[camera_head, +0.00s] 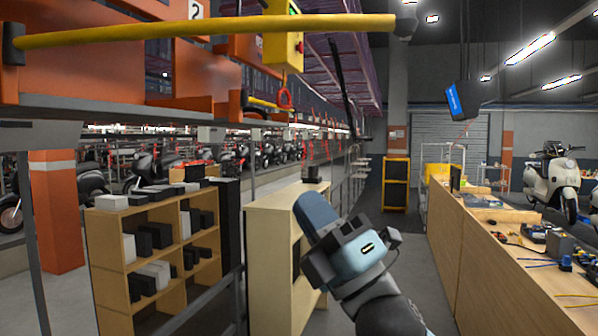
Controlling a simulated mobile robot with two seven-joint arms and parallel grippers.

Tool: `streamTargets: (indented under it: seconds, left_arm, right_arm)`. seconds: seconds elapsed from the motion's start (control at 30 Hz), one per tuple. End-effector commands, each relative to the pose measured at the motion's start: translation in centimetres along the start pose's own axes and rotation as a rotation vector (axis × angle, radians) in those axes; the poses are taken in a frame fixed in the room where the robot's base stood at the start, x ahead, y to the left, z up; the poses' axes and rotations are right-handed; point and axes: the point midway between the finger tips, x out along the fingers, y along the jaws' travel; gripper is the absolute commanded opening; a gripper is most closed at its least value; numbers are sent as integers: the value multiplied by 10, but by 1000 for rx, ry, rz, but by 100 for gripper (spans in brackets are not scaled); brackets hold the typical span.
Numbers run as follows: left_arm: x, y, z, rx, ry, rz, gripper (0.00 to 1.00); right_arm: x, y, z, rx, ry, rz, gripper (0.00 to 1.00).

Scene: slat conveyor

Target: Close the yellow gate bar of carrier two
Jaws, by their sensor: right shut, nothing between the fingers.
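The yellow gate bar (200,30) runs almost level across the top of the head view. Its left end meets a dark mount (13,43) on the orange carrier (110,72). Its right end has a dark grey cap (404,23) and sticks out past the carrier, with no latch visible around it. A white plate with the number 2 (196,9) shows behind the bar. My right gripper (312,212) is shut and empty, well below the bar and apart from it, in front of a pale shelf. My left gripper is out of view.
A yellow control box (282,42) with a red hook (285,97) hangs behind the bar. Shelves with black and white boxes (150,240) stand below left. A wooden workbench (480,240) with tools is at right. The aisle between is open.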

Motion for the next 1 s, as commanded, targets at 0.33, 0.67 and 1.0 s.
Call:
streamTargets:
  seconds: [0.33, 0.67, 1.0]
  left_arm:
    - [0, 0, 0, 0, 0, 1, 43]
    - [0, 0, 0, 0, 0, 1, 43]
    - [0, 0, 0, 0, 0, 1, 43]
  right_arm:
    - [84, 114, -130, -748, 673, 576, 0]
    - [89, 137, -197, -1449, 1331, 1076, 0]
    - [114, 171, -147, 1872, -2015, -1247, 0]
